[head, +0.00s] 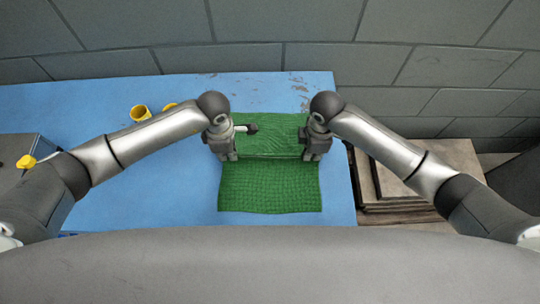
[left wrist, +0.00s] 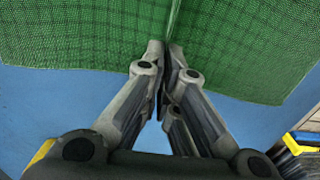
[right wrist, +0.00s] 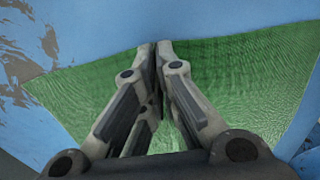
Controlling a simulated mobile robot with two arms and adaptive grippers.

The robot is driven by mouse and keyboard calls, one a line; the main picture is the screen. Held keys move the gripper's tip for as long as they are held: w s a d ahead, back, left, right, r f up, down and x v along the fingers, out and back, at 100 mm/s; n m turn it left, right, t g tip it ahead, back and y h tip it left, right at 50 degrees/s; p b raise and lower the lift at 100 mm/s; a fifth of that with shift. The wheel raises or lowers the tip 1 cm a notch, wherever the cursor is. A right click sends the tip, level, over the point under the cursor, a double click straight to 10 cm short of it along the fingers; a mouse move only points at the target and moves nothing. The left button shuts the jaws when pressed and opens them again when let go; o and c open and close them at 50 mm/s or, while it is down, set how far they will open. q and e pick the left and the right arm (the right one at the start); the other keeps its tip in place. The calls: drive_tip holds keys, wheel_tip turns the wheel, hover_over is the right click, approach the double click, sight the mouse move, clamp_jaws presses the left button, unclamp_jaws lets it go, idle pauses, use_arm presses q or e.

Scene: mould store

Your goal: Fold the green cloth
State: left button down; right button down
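The green cloth (head: 268,188) lies on the blue table (head: 190,200), with a raised crease running across its middle between my two grippers. My left gripper (head: 229,156) is at the cloth's left edge. In the left wrist view its fingertips (left wrist: 164,48) are together on a raised ridge of the cloth (left wrist: 90,30). My right gripper (head: 312,156) is at the right edge. In the right wrist view its fingertips (right wrist: 158,46) are together at the cloth (right wrist: 240,75). The fingers hide the pinched parts.
Two yellow cups (head: 140,112) stand at the back left of the table. A grey box with a yellow knob (head: 26,161) is at the far left. A small white and dark thing (head: 247,128) shows over the cloth. Stacked boards (head: 395,205) lie right of the table.

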drive_tip(key=shift+s, duration=0.1)
